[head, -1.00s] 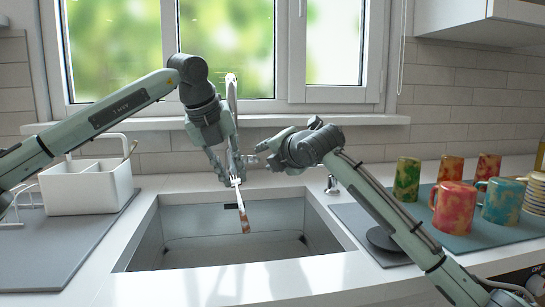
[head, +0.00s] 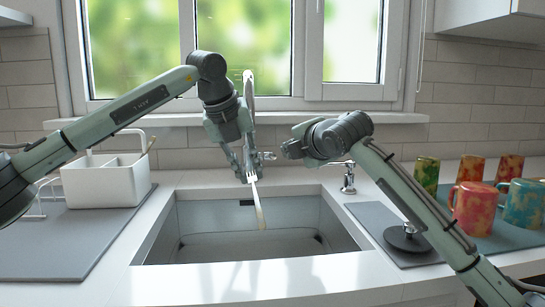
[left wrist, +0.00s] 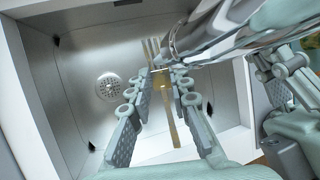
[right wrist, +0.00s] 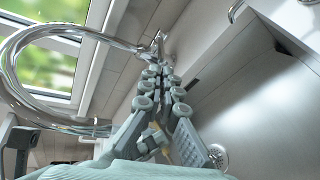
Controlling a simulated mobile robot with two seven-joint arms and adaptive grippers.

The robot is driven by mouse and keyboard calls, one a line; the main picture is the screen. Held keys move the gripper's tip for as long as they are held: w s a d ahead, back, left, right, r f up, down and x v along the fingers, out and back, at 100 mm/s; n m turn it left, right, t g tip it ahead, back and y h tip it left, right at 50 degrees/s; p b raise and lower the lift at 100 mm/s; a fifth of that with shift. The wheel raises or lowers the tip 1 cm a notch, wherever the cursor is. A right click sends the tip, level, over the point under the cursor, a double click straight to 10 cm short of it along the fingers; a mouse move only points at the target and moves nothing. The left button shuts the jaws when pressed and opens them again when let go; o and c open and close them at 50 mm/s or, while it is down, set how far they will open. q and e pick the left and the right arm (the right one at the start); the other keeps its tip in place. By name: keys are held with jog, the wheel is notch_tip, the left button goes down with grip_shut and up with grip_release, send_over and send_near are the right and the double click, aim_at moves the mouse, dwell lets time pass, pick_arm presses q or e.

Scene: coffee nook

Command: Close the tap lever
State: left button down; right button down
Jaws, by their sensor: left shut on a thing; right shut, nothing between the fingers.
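The chrome tap (head: 249,88) stands behind the sink (head: 190,222), and its arched neck shows in the right wrist view (right wrist: 18,80). A small chrome lever (head: 268,156) sticks out at its right side; its exact setting is hard to tell. My left gripper (head: 246,176) is in front of the tap, shut on a fork (head: 260,210).
A soap dispenser (head: 348,180) stands right of the sink. A black disc-shaped item (head: 408,240) lies on a grey mat, with several mugs (head: 476,205) beyond. A white caddy (head: 108,184) stands on the left mat. The sink's front counter is clear.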

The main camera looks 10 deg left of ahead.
notch_tip(320, 180, up, 7)
jog(key=w+a+m+h, duration=0.1)
jog(key=m+h, duration=0.1)
jog(key=m, duration=2.4)
jog(key=shift+g, duration=0.4)
jog(key=shift+w+a+f, duration=0.65)
jog(key=shift+w+f, duration=0.6)
jog(key=shift+f, duration=0.15)
jog(key=shift+w+a+f, duration=0.6)
jog(key=shift+w+f, duration=0.65)
jog(key=shift+f, duration=0.1)
jog(key=shift+w+a+f, duration=0.65)
jog(key=shift+w+f, duration=0.6)
jog(key=shift+f, duration=0.15)
